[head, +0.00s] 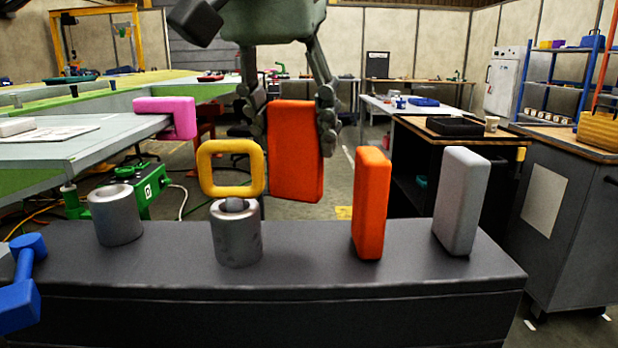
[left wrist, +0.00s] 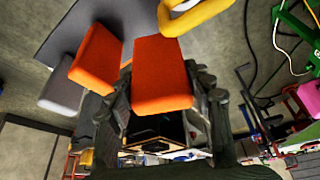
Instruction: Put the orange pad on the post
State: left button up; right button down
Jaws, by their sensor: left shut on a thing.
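My left gripper (head: 293,132) comes down from the top of the head view, shut on an orange pad (head: 294,165). The pad hangs upright behind the dark bench, with a finger on either side. In the left wrist view the pad (left wrist: 161,78) sits between the fingers (left wrist: 160,90). A second orange block (head: 370,205) stands on the bench, apart from the held pad. Two short grey cylinders stand on the bench: an open one (head: 115,216) and one (head: 237,238) bearing a yellow ring (head: 231,150). I cannot tell which thing is the post. My right gripper is not in view.
The dark bench (head: 290,280) crosses the foreground. A grey block (head: 461,200) stands at its right, and a blue tool (head: 22,290) is at lower left. A pink pad (head: 170,115) sits on the wing panel's edge (head: 90,155) at left. Bench top between the pieces is clear.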

aim_at(291, 149)
pick_arm(q)
jog(key=shift+f, duration=2.15)
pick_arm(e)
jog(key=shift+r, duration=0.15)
pick_arm(q)
jog(key=shift+f, duration=0.15)
jog(key=o, duration=1.2)
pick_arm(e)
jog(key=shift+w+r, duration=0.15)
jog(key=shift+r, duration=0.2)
